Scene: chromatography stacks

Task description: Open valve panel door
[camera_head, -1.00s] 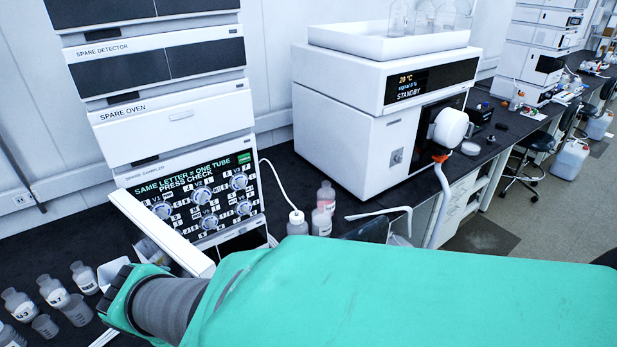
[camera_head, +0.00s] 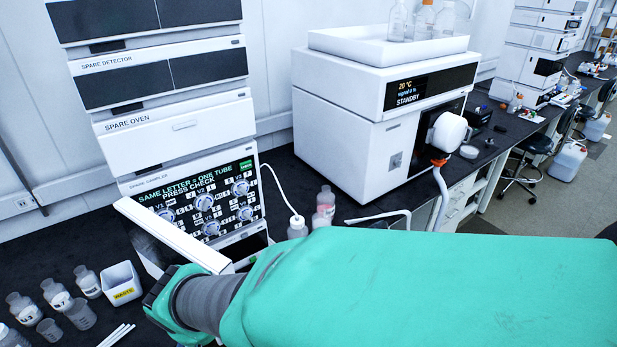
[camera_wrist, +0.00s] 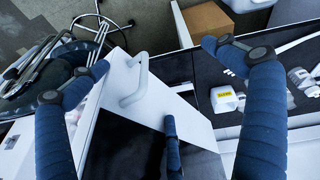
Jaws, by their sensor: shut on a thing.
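The valve panel door (camera_head: 172,235) is a white slab standing out from the spare sampler, its top edge running toward the lower right. The valve panel (camera_head: 215,200) with several round knobs is exposed behind it. In the wrist view the white door (camera_wrist: 178,112) with its bar handle (camera_wrist: 141,82) lies between my blue fingers. My gripper (camera_wrist: 160,80) is shut on the door, though its fingers look spread; the exact contact cannot be told. In the head view my green-sleeved arm reaches the door's near end, and the fingertips are hidden.
A white waste bin (camera_head: 121,283) and several small bottles (camera_head: 57,294) stand left of the door. White sticks (camera_head: 116,335) lie in front. Bottles (camera_head: 324,203) and a white instrument (camera_head: 360,130) stand to the right. Dark bench is bare between the bin and the sampler.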

